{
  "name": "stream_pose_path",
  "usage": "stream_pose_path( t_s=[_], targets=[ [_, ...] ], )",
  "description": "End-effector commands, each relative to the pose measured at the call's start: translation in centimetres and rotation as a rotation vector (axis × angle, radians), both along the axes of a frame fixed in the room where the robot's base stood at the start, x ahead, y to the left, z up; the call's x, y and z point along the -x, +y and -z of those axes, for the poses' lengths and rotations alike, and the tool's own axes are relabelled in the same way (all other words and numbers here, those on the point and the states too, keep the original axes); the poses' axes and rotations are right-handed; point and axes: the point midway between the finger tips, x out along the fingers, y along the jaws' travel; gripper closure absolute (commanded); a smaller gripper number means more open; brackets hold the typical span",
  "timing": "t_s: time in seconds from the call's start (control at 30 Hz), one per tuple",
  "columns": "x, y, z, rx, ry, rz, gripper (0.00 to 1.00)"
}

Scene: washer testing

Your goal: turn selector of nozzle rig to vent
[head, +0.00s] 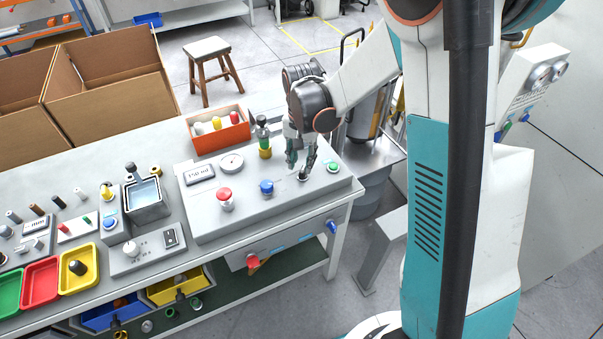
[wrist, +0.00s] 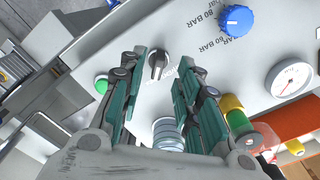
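The nozzle rig (head: 255,205) is a light grey box on the bench, with a 150 ml display, a gauge, a red knob, a blue knob and a green button. Its selector (wrist: 158,63) is a small dark knob with a pale pointer bar, near the rig's right end; in the head view the selector (head: 303,178) is partly covered by a fingertip. My gripper (head: 300,160) is open and points down over it. In the wrist view the open fingers of my gripper (wrist: 164,64) stand on either side of the selector, with gaps showing. No vent mark is readable.
The blue knob (wrist: 237,20), gauge (wrist: 291,80) and green button (wrist: 101,84) lie around the selector. A clear ribbed cylinder (wrist: 167,133) shows between the fingers. An orange bin (head: 218,130) is behind.

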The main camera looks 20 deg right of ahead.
Motion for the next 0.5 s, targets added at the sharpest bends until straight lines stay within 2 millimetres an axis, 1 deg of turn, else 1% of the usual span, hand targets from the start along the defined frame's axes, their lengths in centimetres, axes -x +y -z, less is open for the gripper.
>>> stream_pose_path(
  t_s=[0.03,0.2,0.33,0.5],
  targets=[
    [-0.1,0.0,1.3,0.0,0.0,0.0,0.69],
    [0.0,0.0,3.5,0.0,0.0,0.0,0.69],
    [0.0,0.0,4.4,0.0,0.0,0.0,0.69],
    [0.0,0.0,4.7,0.0,0.0,0.0,0.69]
  ],
)
